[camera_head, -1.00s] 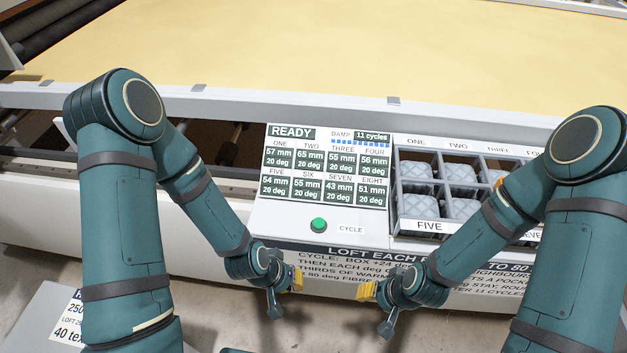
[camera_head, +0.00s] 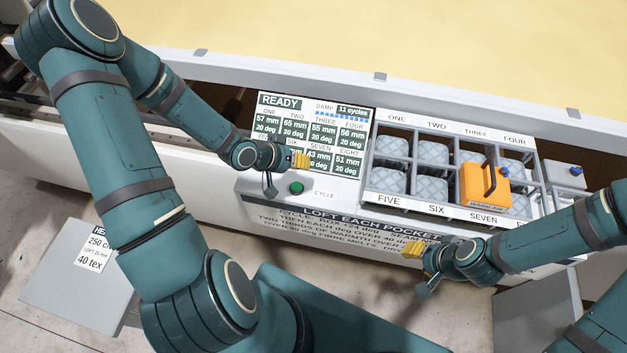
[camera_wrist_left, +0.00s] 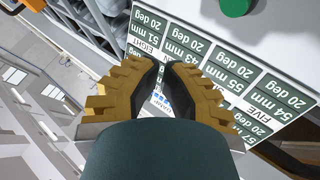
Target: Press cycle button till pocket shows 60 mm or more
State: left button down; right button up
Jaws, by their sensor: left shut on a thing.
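The green cycle button (camera_head: 296,188) sits on the white panel left of the CYCLE label. It also shows at the top edge of the left wrist view (camera_wrist_left: 236,6). My left gripper (camera_head: 302,160) is just above it in the picture, over the lower display, apart from the button. Its fingers are drawn together; what they close on I cannot make out. The display (camera_head: 318,108) shows READY, 11 cycles, ONE 57, TWO 65, THREE 55, FOUR 56; the left wrist view reads FIVE 54, SEVEN 43, EIGHT 51 mm. My right gripper (camera_head: 412,248) is by the panel's front, its jaw opening unclear.
A compartment box (camera_head: 372,165) with quilted pockets stands right of the display. An orange block with a handle (camera_head: 480,188) sits on it near SEVEN. A printed instruction strip (camera_head: 340,222) runs below the button. A grey box (camera_head: 70,290) with a label stands at lower left.

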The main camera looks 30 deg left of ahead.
aim_at(301, 186)
pick_arm(q)
jog(key=shift+w+a+r, duration=0.1)
jog(key=shift+w+r, duration=0.05)
dwell(0.4)
notch_tip(301, 186, down, 9)
jog(key=b, duration=0.6)
jog(key=shift+r, duration=0.1)
dwell(1.3)
jog(key=shift+f+b, duration=0.35)
jog(key=shift+f, duration=0.1)
